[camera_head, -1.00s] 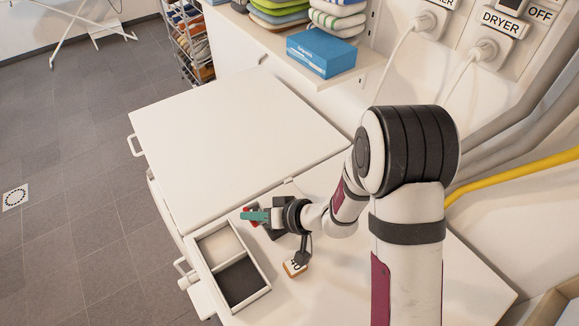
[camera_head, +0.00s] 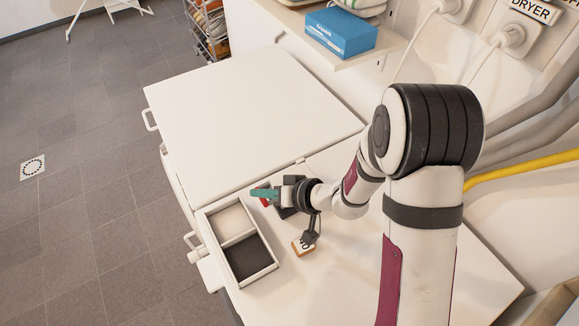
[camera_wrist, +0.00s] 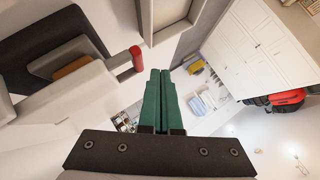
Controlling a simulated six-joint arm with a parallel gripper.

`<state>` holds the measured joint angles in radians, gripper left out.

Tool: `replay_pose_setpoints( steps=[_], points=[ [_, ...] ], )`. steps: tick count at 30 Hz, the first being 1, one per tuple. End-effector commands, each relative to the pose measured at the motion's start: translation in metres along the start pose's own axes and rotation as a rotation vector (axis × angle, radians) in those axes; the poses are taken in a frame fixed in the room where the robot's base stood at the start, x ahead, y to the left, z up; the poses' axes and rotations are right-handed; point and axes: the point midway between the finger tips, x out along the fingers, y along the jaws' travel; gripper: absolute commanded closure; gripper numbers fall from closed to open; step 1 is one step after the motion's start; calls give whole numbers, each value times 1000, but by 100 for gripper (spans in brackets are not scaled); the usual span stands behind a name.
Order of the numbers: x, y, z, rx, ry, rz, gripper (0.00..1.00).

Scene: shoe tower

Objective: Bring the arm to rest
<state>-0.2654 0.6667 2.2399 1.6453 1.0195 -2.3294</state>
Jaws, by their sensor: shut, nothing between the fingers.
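My gripper (camera_head: 264,193) has green fingers and points to the left in the head view, above the white worktop near the two-compartment tray (camera_head: 273,270). The fingers lie side by side, shut, with nothing between them. They also show in the wrist view (camera_wrist: 159,88), pressed together at the middle. My arm reaches from the right, bent at the elbow, with the wrist held low over the worktop.
The tray has one light and one dark compartment, and both look empty. A small tan block with dark marks (camera_head: 304,247) sits right of it. A large white lid or panel (camera_head: 250,115) lies behind. A blue box (camera_head: 341,34) stands on a shelf at the back.

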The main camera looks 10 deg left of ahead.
Motion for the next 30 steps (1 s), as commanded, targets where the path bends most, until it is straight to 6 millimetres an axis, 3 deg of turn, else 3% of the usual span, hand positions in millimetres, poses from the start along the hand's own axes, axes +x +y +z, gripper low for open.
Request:
replay_pose_setpoints(
  steps=[3,9,12,22,26,30],
  points=[
    [-17,-16,-16,-6,4,1,100],
    [-73,-40,-9,-3,5,3,100],
    [-91,-48,-7,-2,4,2,100],
    [-111,-63,-2,26,-18,-11,100],
    [-148,-97,24,209,-165,-9,100],
    [-210,-105,82,535,-357,249,100]
  ],
)
